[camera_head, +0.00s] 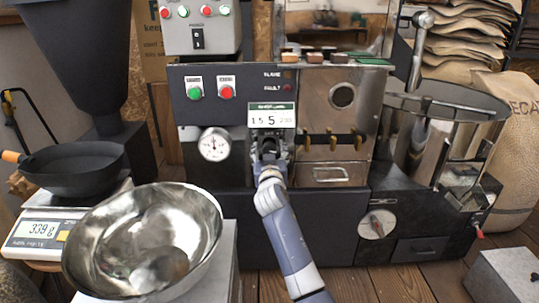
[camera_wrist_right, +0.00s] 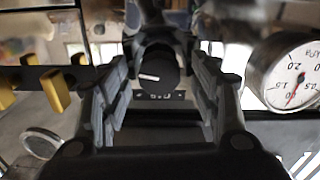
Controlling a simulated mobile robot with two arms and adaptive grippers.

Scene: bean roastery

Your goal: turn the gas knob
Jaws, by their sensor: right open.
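The gas knob (camera_wrist_right: 158,72) is a round black knob with a white pointer mark, seen in the right wrist view on the machine's front. My right gripper (camera_head: 271,150) is open in front of the machine, just below the lit display. In the right wrist view, its two fingers stand on either side of the knob. I cannot tell whether either finger touches it. In the head view, the gripper hides the knob. My left gripper is not in view.
A pressure gauge (camera_head: 214,144) sits left of the gripper and yellow-brown levers (camera_head: 333,138) sit to its right. Green and red buttons (camera_head: 226,92) are above. A steel bowl (camera_head: 143,245) stands at front left. A white dial (camera_head: 377,224) is at lower right.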

